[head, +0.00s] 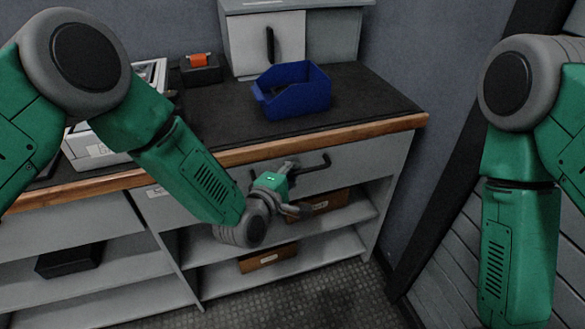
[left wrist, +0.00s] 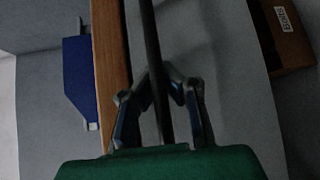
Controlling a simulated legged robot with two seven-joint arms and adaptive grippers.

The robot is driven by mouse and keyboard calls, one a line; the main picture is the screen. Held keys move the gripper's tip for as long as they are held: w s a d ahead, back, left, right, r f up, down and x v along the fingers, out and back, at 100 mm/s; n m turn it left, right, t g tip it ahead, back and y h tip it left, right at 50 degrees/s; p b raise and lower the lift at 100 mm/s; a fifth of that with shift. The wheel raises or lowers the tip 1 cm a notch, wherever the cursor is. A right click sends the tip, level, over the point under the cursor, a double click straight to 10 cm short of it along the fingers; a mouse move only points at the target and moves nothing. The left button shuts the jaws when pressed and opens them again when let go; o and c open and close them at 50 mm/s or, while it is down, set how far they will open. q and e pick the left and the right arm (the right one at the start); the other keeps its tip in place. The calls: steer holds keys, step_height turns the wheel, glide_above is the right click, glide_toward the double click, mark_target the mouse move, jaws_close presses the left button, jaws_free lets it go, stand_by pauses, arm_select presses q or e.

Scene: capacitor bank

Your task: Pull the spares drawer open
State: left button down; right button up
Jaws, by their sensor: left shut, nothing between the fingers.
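The drawer front (head: 350,156) is grey and sits under the worktop's wooden edge, seemingly flush with the cabinet. Its dark bar handle (head: 314,164) is partly hidden by my left gripper (head: 296,187). No spares label is readable on it. In the left wrist view the handle bar (left wrist: 151,40) runs down past the fingers, close to the fingertips of the left gripper (left wrist: 172,85). The left gripper is shut and holds nothing. Whether it touches the bar cannot be told. My right gripper is out of view; only the right arm shows.
A blue bin (head: 292,92) stands on the dark worktop (head: 370,95). Brown boxes (head: 268,258) sit on the open shelves (head: 220,283) below. A grey cabinet (head: 330,35) stands at the back. The floor (head: 345,295) in front is clear.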

arm_select(q)
steer(key=c, duration=1.9)
jaws_free()
steer(key=shift+w+a+r, duration=0.1)
steer(key=shift+a, duration=0.5)
steer(key=shift+v, duration=5.95)
